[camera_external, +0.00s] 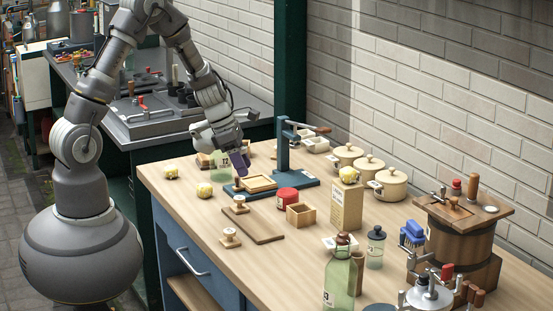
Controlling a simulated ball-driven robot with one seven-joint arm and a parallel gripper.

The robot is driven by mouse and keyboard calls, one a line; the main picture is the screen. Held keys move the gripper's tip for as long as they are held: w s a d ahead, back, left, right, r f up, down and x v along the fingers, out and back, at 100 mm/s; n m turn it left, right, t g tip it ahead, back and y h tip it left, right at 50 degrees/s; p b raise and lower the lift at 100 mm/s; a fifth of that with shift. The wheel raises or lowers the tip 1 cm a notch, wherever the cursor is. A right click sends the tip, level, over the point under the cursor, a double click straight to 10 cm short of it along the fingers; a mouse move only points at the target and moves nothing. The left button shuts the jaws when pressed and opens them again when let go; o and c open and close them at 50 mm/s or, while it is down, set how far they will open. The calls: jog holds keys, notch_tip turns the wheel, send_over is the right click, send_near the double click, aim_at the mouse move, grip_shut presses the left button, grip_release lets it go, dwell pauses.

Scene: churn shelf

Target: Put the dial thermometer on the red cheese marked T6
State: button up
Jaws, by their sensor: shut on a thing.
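My gripper (234,157) is shut over the back left part of the wooden table. A dark purple piece (241,164) shows at its fingertips; I cannot tell whether it is a held thing or part of the fingers. I cannot make out a dial thermometer at this size. A round red cheese (287,197) with a white label sits in front of the blue press, to the right of my gripper and lower. Its marking is too small to read.
The blue press (283,150) with a wooden tray (255,184) stands close to my gripper. A green jar marked T2 (222,168) is just left of it.

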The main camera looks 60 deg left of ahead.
jog(key=shift+w+a+f+b, duration=0.35)
jog(key=shift+w+f, duration=0.5)
jog(key=shift+w, duration=1.8)
jog(key=shift+w+a+f+b, duration=0.3)
jog(key=shift+w+f, duration=0.55)
jog(key=shift+w, duration=1.8)
jog(key=shift+w+a+f+b, duration=0.35)
jog(key=shift+w+f, duration=0.5)
jog(key=shift+w, duration=1.8)
jog(key=shift+d, duration=0.1)
jog(key=shift+f, duration=0.2)
jog(key=o, duration=1)
jog(key=shift+r, duration=0.1)
